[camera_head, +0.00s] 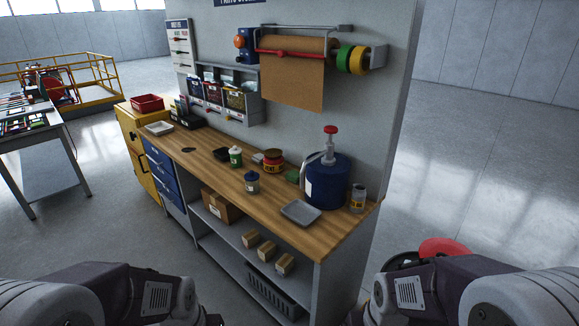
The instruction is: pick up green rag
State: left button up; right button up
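A small green item that looks like the green rag (293,176) lies on the wooden workbench top (225,179), just left of the blue pump bucket (327,182). The bucket seems to hide part of it, and it is too small to make out folds. My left arm comes in at the bottom left and my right arm at the bottom right, both low in front of the bench and well short of the green item. Neither gripper's fingers show.
A wall panel (310,125) rises behind. Boxes (267,250) sit on the lower shelf.

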aim_at(293, 176)
jog(key=i+j+z, duration=0.2)
jog(key=i+j, duration=0.25)
jog(key=j, duration=0.2)
jog(key=i+j+z, duration=0.1)
jog(key=j, duration=0.25)
jog(key=i+j+z, duration=0.1)
jog(key=i+j, duration=0.15)
jog(key=i+j+z, duration=0.1)
jog(key=j, duration=0.35)
jog(key=i+j+z, duration=0.1)
jog(key=i+j, duration=0.15)
jog(key=j, duration=0.15)
jog(key=i+j+z, duration=0.15)
jog(key=i, duration=0.25)
jog(key=i+j+z, duration=0.2)
jog(key=i+j, duration=0.05)
jog(key=i, duration=0.15)
